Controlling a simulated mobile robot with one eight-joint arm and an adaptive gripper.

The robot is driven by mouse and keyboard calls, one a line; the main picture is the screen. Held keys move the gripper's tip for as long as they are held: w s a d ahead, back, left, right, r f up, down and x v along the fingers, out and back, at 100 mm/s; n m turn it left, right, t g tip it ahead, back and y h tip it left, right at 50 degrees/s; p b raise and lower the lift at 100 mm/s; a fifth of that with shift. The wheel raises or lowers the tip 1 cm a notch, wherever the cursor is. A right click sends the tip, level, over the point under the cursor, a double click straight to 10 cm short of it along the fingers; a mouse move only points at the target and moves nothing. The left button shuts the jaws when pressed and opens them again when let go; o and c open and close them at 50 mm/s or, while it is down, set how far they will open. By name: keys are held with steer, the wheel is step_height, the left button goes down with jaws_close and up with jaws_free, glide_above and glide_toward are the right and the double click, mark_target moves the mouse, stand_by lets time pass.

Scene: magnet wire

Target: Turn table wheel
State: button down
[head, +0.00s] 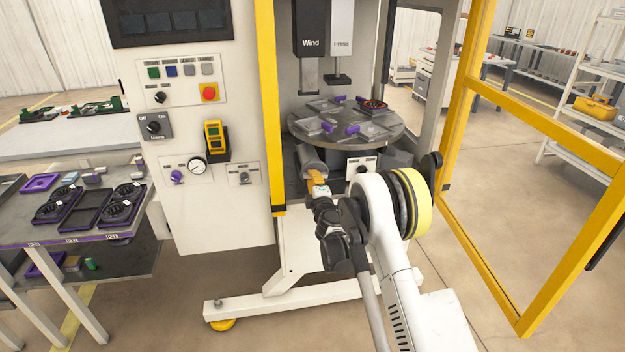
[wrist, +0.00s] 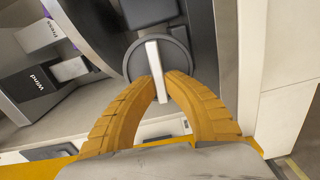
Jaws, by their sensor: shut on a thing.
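The table wheel is a grey round disc with a pale raised bar across it (wrist: 157,62), seen close up in the wrist view. My gripper (wrist: 160,86) has its two orange ribbed fingers closed on either side of the bar. In the head view my gripper (head: 316,178) reaches to the grey wheel housing (head: 309,158) below the round turntable (head: 312,141). The wheel's face is mostly hidden there by the gripper and its angle.
Purple clamps (head: 352,129) and a dark ring part (head: 373,104) sit on the turntable. The Wind and Press heads (head: 341,45) hang above it. The yellow door frame (head: 545,125) stands open at right. A yellow post (head: 268,110) stands close left of my gripper.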

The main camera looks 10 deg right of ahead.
steer(key=m, duration=0.6)
steer(key=shift+d+r, duration=0.15)
steer(key=shift+r, duration=0.2)
steer(key=m, duration=0.5)
steer(key=shift+d+r+m, duration=0.2)
steer(key=shift+d+m, duration=0.05)
steer(key=shift+m, duration=0.15)
steer(key=c, duration=1.4)
jaws_free()
steer(key=shift+d, duration=0.1)
steer(key=shift+c, duration=0.2)
steer(key=s, duration=1.2)
